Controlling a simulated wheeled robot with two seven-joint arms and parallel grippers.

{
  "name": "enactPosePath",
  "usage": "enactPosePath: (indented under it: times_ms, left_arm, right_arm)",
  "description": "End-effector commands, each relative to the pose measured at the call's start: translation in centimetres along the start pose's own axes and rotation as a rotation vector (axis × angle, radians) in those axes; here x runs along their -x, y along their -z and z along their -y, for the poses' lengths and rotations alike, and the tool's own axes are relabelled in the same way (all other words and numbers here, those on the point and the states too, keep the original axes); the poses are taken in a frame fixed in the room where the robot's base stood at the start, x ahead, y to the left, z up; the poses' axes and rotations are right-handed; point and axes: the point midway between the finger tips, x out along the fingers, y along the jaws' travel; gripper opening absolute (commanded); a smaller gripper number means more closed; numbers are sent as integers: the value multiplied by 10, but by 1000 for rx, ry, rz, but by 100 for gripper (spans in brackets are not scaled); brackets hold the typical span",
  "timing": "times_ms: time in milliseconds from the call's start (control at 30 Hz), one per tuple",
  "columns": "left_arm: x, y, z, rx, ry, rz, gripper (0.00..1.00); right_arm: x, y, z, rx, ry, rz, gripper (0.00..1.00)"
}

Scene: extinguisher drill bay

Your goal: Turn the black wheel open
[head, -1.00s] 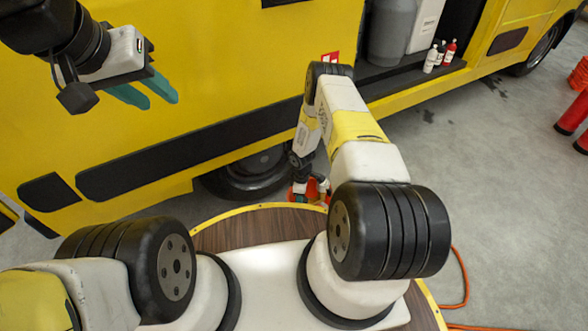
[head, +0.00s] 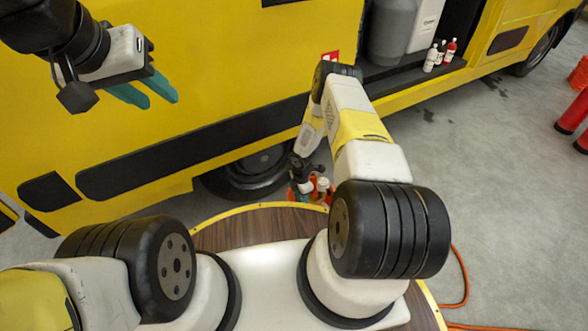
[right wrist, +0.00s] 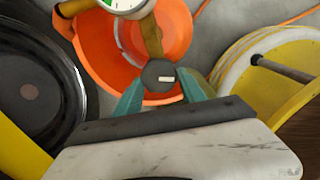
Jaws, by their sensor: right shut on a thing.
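The black wheel (right wrist: 160,75) is a small dark round knob with a pale mark on its face, seen in the right wrist view. It sits at the end of a brass-coloured pipe (right wrist: 152,38). My right gripper (right wrist: 163,88) has its teal fingers on both sides of the wheel and is shut on it. In the head view the right gripper is hard to make out, low beside the van's wheel. My left gripper (head: 145,90) is raised at the upper left, its teal fingers apart and empty.
An orange bucket (right wrist: 95,45) lies behind the wheel, with a gauge (right wrist: 125,4) above. A yellow-and-white reel (right wrist: 245,62) is at the right, a dark tyre (right wrist: 60,90) at the left. A yellow van (head: 225,60) fills the background. Red cylinders (head: 572,115) stand far right.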

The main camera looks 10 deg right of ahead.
Motion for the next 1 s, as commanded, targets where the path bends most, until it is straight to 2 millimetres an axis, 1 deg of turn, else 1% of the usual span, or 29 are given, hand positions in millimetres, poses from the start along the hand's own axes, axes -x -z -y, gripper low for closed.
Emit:
enactPosePath:
  times_ms: [467, 500, 567, 600, 900, 1000]
  left_arm:
    - [0, 0, 0, 0, 0, 0, 36]
    - [0, 0, 0, 0, 0, 0, 36]
    - [0, 0, 0, 0, 0, 0, 36]
    - [0, 0, 0, 0, 0, 0, 36]
    - [0, 0, 0, 0, 0, 0, 36]
    - [0, 0, 0, 0, 0, 0, 36]
  right_arm:
    - [1, -1, -1, 16, -2, 1, 7]
    - [1, -1, -1, 15, -2, 1, 49]
    - [1, -1, -1, 15, -2, 1, 61]
    - [1, -1, -1, 15, -1, 1, 69]
    - [1, 0, 0, 15, -1, 1, 69]
    - [7, -1, -1, 15, -2, 1, 69]
